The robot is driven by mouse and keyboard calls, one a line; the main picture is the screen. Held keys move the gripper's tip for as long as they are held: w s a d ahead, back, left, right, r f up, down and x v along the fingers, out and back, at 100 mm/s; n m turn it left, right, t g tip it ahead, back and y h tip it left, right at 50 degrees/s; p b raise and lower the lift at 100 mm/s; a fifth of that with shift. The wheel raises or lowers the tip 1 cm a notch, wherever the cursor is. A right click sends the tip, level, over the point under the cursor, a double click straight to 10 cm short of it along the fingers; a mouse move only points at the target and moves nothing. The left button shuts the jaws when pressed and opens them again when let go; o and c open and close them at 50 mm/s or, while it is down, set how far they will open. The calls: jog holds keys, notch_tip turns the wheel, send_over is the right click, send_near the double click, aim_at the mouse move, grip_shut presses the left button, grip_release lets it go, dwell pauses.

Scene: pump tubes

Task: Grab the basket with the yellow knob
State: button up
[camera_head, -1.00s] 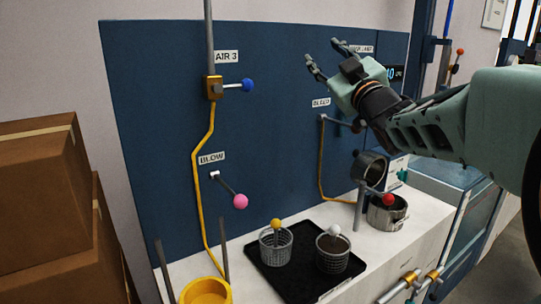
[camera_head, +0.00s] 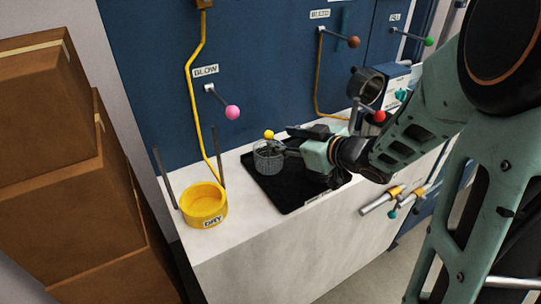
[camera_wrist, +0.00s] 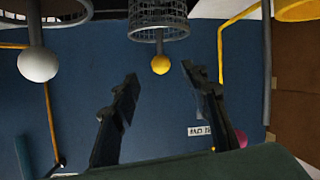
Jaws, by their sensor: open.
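The basket (camera_head: 268,161) with the yellow knob (camera_head: 269,134) stands upright on the black tray (camera_head: 292,200). My gripper (camera_head: 284,142) is just right of the knob in the head view, fingers pointing at it. In the wrist view, which looks upside down, the yellow knob (camera_wrist: 160,65) hangs from the basket (camera_wrist: 158,18) just beyond the open fingertips (camera_wrist: 159,78), roughly centred between them. The fingers appear apart from the knob and hold nothing. The white knob (camera_wrist: 37,65) and its basket (camera_wrist: 55,10) show at left there; my gripper hides them in the head view.
A yellow DRY cup (camera_head: 204,203) with two grey posts is left of the tray. A pink-knobbed BLOW lever (camera_head: 232,112) sticks out of the blue panel above. A red knob (camera_head: 379,116) stands behind my wrist. Boxes (camera_head: 45,170) stand at far left.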

aim_at(272, 136)
jog(key=b+x, duration=0.1)
jog(key=x, duration=0.6)
jog(key=shift+w+a, duration=0.1)
grip_shut()
dwell(0.3)
